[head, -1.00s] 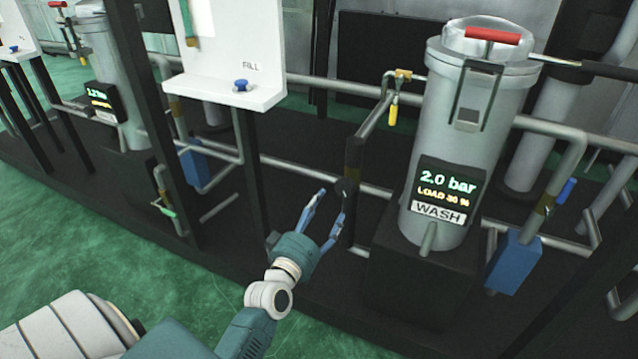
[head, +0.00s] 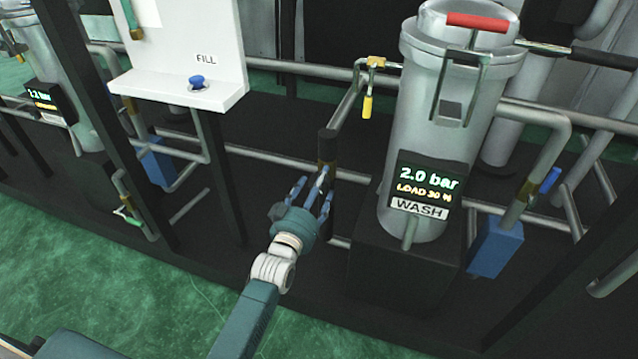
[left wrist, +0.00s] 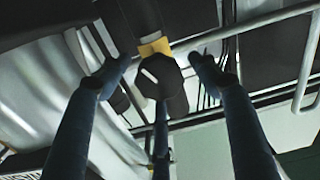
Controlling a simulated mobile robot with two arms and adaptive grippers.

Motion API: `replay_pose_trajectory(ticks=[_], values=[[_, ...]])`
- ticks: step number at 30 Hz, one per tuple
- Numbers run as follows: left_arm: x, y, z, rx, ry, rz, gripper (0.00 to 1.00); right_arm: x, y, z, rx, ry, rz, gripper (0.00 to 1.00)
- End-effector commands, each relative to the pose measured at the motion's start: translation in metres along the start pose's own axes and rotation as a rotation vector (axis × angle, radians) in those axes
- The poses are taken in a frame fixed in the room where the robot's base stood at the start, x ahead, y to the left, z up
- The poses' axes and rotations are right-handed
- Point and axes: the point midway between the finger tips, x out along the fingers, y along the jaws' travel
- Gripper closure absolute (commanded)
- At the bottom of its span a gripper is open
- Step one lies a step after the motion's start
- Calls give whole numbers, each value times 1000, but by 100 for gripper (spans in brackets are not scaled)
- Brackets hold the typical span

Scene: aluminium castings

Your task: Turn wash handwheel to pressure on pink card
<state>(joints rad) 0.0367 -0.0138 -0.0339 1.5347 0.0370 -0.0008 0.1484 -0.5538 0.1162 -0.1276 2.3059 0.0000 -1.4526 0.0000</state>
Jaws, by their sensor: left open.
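The wash filter housing (head: 440,135) is a grey cylinder at right in the head view. Its display (head: 424,187) reads 2.0 bar, LOAD 30 % and WASH. My left gripper (head: 314,188) is open beside the dark upright pipe fitting (head: 327,145) left of this housing. In the left wrist view, a dark faceted knob with a pale mark (left wrist: 168,88), apparently the handwheel, lies between the spread fingers of the gripper (left wrist: 160,66). A brass-coloured collar (left wrist: 154,47) is behind it. Contact cannot be told. I see no pink card. My right gripper is out of view.
A yellow-handled valve (head: 367,104) hangs above the gripper. Pipes run behind the gripper. A blue box (head: 495,248) is at right. Green floor (head: 150,300) is clear in front.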

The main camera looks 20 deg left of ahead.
Motion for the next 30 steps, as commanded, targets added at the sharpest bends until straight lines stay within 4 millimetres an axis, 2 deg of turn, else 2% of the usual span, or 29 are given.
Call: replay_pose_trajectory(ticks=[4,14,17,21,28,29,30], values=[[15,0,0,-1,1,0,38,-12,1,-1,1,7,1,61],[18,0,0,-1,0,-1,38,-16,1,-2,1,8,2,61],[18,0,0,-1,0,-1,53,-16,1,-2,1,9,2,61],[18,0,0,-1,0,0,81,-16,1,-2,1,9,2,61],[19,0,-2,9,3,0,83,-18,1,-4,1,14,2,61],[19,0,-3,16,3,-1,83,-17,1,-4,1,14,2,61],[19,0,-4,29,3,-1,83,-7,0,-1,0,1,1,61]])
